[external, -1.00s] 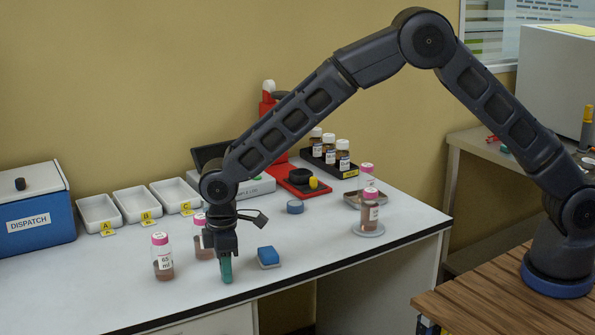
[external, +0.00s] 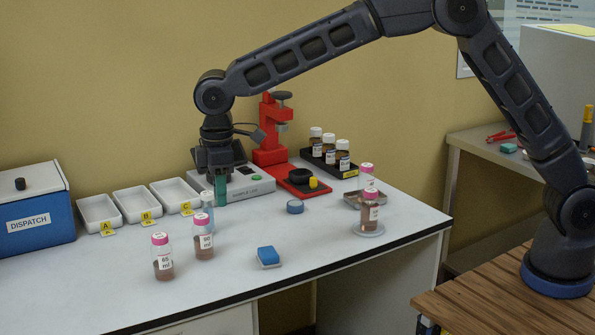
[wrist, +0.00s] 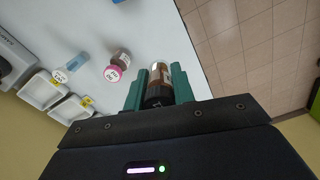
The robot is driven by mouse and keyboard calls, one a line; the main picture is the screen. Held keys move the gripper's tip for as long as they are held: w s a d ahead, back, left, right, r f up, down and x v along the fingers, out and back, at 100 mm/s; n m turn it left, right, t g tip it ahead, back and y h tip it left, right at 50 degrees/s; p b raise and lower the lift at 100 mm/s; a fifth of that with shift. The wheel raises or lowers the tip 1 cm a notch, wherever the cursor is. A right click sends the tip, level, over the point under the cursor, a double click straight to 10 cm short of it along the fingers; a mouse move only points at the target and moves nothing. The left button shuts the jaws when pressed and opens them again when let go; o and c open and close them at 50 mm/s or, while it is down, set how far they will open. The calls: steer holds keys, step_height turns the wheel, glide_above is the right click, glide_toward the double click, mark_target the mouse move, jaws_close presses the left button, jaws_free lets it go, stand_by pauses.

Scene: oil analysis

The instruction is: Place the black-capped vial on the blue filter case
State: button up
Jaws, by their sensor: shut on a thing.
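My gripper (external: 220,192) has teal fingers and is raised in front of the grey instrument at the back. In the wrist view my gripper (wrist: 160,77) is shut on the black-capped vial (wrist: 158,84), a brown vial with a pale label, its black cap towards the camera. The external view hides this vial behind the fingers. Two blue things could be the blue filter case: a round flat one (external: 295,207) right of the gripper, and a small block with a pale base (external: 268,257) nearer the front edge. I cannot tell which it is. Nothing rests on either.
Two pink-capped vials (external: 162,257) stand front left of the gripper, and a light-blue vial (external: 207,207) stands close to it. White trays (external: 137,204) and a blue dispatch box (external: 36,213) are left. A red stand (external: 271,135) is behind.

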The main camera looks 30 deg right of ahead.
steer(key=shift+r, duration=0.5)
steer(key=shift+w+d+r, duration=0.1)
steer(key=shift+w+d, duration=0.1)
steer(key=shift+w, duration=0.05)
steer(key=w+d+r, duration=0.1)
steer(key=w+d, duration=1.2)
steer(key=d, duration=0.2)
steer(key=n, duration=0.1)
glide_above(295, 203)
step_height(295, 203, down, 18)
steer(key=shift+f, duration=0.25)
steer(key=shift+f, duration=0.1)
steer(key=o, duration=1)
